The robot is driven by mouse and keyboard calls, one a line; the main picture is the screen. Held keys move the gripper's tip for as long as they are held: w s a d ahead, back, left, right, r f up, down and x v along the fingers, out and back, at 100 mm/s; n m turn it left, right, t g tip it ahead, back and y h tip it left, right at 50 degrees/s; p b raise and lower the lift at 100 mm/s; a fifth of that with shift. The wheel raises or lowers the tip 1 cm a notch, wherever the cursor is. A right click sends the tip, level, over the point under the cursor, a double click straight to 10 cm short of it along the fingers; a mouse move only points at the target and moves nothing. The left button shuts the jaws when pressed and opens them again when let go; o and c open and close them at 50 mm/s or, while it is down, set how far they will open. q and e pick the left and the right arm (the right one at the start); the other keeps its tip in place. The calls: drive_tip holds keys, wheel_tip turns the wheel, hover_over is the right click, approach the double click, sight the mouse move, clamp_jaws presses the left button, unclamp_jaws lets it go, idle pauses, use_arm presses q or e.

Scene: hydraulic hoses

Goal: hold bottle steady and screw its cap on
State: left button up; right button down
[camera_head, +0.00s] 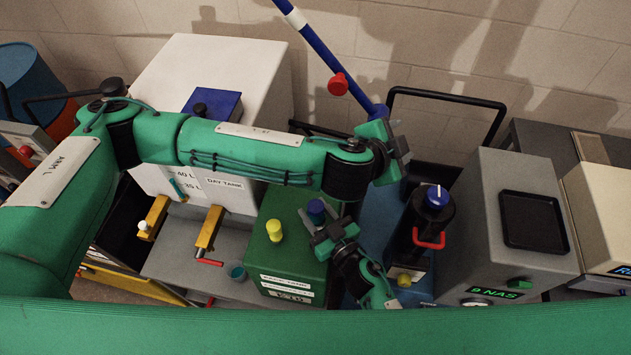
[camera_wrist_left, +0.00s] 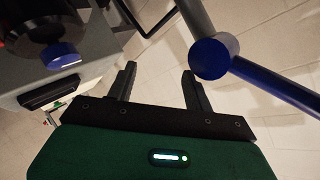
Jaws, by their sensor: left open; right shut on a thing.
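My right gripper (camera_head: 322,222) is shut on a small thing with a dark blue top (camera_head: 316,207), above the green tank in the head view. It looks like the bottle, but its lower part is hidden by the fingers, and I cannot tell whether the blue top is a cap. My left gripper (camera_head: 398,150) is up by the back wall, beside the lower end of a blue pole (camera_head: 330,55). In the left wrist view my left gripper (camera_wrist_left: 160,85) is open with nothing between its fingers; the blue pole's end (camera_wrist_left: 210,58) is close by its right finger.
The green tank (camera_head: 290,270) bears a yellow knob (camera_head: 274,230). A teal cup (camera_head: 237,272) stands on the grey bench at left. A black cylinder with a blue knob (camera_head: 437,197) and a grey cabinet (camera_head: 505,235) stand at right. My left arm crosses above the white day tank (camera_head: 215,70).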

use_arm(q)
drive_tip(key=a+f+n+y, duration=0.3)
drive_tip(key=a+n, duration=0.1)
drive_tip(key=n, duration=0.4)
drive_tip(key=n+g+y, duration=0.5)
drive_tip(key=n+g, duration=0.4)
drive_tip(key=n, duration=0.1)
hover_over(317, 205)
drive_tip(key=f, duration=0.5)
drive_tip(key=shift+w+d, duration=0.2)
drive_tip(key=shift+s+a+n, duration=0.35)
drive_tip(key=shift+n, duration=0.15)
drive_tip(key=shift+w+d+f, duration=0.1)
drive_tip(key=shift+f, duration=3.85)
